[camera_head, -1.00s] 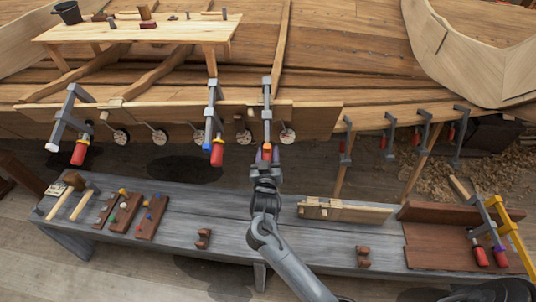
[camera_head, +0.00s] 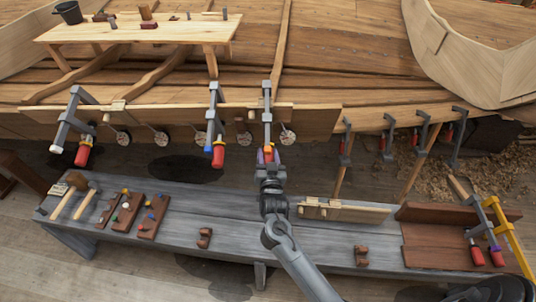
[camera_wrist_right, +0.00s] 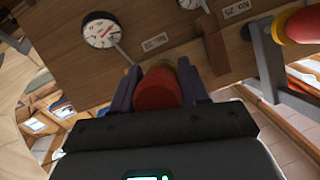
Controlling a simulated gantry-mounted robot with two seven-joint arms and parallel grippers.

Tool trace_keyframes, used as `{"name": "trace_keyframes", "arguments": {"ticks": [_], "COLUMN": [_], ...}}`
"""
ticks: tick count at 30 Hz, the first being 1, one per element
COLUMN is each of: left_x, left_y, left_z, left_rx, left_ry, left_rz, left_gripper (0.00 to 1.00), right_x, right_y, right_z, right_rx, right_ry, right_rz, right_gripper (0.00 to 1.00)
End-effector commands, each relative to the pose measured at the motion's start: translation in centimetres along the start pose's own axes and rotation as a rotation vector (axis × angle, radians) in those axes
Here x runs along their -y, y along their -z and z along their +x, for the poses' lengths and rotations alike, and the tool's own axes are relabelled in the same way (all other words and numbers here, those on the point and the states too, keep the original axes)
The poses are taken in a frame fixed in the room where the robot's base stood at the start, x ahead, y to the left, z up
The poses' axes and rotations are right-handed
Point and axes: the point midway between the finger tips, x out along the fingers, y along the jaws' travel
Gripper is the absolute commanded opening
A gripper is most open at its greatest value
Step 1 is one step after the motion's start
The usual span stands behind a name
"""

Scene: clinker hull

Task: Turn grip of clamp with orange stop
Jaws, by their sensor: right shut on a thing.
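The middle clamp (camera_head: 266,104) hangs on the hull's plank edge, its grey bar pointing down. Its red grip (camera_wrist_right: 155,91) sits between the two purple fingers of my right gripper (camera_wrist_right: 157,94), which is shut on it. An orange-red end of that clamp shows just above the fingers of my right gripper (camera_head: 268,156) in the head view; the fingers hide most of the grip and the stop. A clamp with a blue stop (camera_head: 208,148) and one with a white stop (camera_head: 56,149) hang to the left. My left gripper is not in view.
Dial gauges (camera_wrist_right: 101,31) hang along the plank, with number labels. Another red grip (camera_wrist_right: 303,25) is close at right in the wrist view. A grey bench (camera_head: 230,238) with mallets, brown blocks and spare clamps (camera_head: 488,252) runs below. Several clamps hang at right (camera_head: 422,132).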

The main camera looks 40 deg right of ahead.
Motion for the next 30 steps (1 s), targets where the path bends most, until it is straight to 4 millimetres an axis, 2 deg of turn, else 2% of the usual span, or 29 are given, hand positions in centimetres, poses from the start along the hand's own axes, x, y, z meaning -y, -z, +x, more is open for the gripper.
{"name": "trace_keyframes", "arguments": {"ticks": [6, 15, 30], "left_x": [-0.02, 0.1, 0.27], "left_y": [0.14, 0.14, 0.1], "left_z": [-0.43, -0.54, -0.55], "left_rx": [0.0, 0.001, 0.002], "left_ry": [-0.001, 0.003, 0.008], "left_rz": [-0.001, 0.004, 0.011], "left_gripper": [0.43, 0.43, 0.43], "right_x": [-0.05, 0.02, 0.09], "right_y": [-0.05, -0.09, -0.09], "right_z": [0.0, 0.0, 0.0], "right_rx": [0.002, 0.002, 0.002], "right_ry": [0.061, 0.119, 0.139], "right_rz": [0.157, 0.304, 0.355], "right_gripper": [0.13, 0.13, 0.13]}}
